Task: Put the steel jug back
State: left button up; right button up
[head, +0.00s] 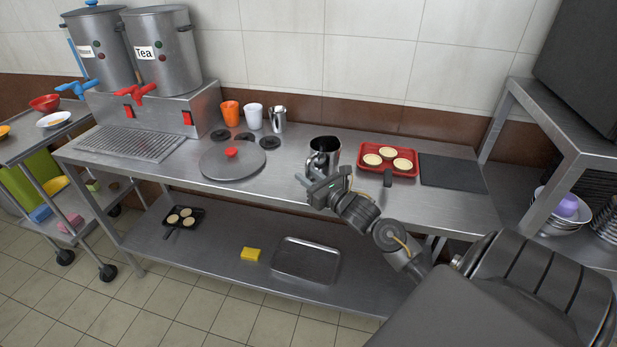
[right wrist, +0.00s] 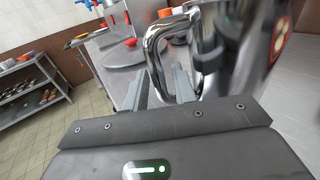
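A shiny steel jug (head: 326,146) is on the middle of the steel counter, upright as far as I can see; its base is partly hidden by my gripper. It also shows large and close at the right of the right wrist view (right wrist: 236,50), with its looped handle (right wrist: 153,50) towards me. My right gripper (head: 314,176) is at the jug's near side. In the right wrist view its two fingers (right wrist: 161,82) are apart, one on each side of the handle; I see no clear grip on it. My left gripper is not in view.
A red tray (head: 408,171) with pale round tarts and a dark mat (head: 452,173) lie to the right. A round lid (head: 232,163), orange (head: 230,113) and white (head: 253,117) cups and a smaller steel cup (head: 278,119) stand left. The front counter strip is clear.

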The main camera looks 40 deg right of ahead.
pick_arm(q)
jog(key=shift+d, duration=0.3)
pick_arm(e)
jog(key=shift+o, duration=0.4)
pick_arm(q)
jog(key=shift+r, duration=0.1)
pick_arm(e)
jog(key=shift+r, duration=0.1)
jog(key=shift+r+p, duration=0.25)
jog(key=shift+p, duration=0.1)
jog(key=s, duration=0.2)
jog(key=s+b, duration=0.1)
jog(key=s, duration=0.3)
jog(key=shift+s+f+b, duration=0.35)
jog(key=shift+s+b, duration=0.05)
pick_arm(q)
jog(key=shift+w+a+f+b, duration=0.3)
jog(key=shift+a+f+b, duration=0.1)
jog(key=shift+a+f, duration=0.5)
pick_arm(e)
jog(key=s, duration=0.5)
jog(key=shift+s+r, duration=0.1)
jog(key=shift+r, duration=0.05)
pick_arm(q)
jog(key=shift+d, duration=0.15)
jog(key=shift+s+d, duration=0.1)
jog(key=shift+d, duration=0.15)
